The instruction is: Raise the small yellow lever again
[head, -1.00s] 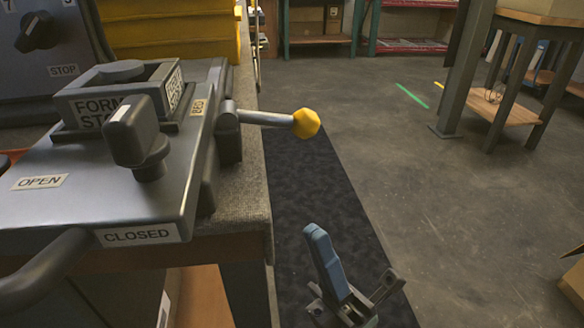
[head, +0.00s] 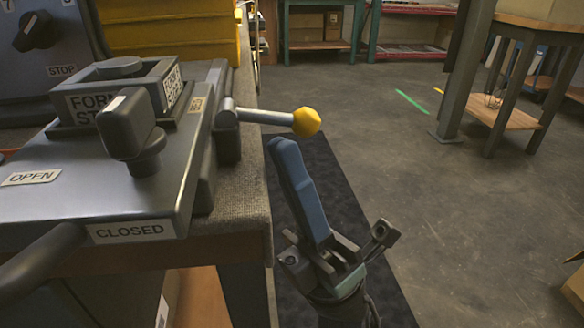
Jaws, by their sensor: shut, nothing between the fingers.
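The small lever (head: 265,116) is a grey metal rod with a yellow knob (head: 306,122) at its end. It sticks out to the right, about level, from the side of the dark machine (head: 110,190) on the bench. My gripper (head: 284,146) is in the head view below the knob and slightly left of it, pointing up. Its blue fingers are shut together with nothing between them. The fingertips show just under the rod, and I cannot tell whether they touch it.
The bench edge (head: 235,220) lies left of my gripper. A dark mat (head: 335,185) covers the floor beside it. Yellow bins (head: 165,28) stand behind the machine. The floor to the right is open, up to a grey post (head: 468,70) and a wooden stand.

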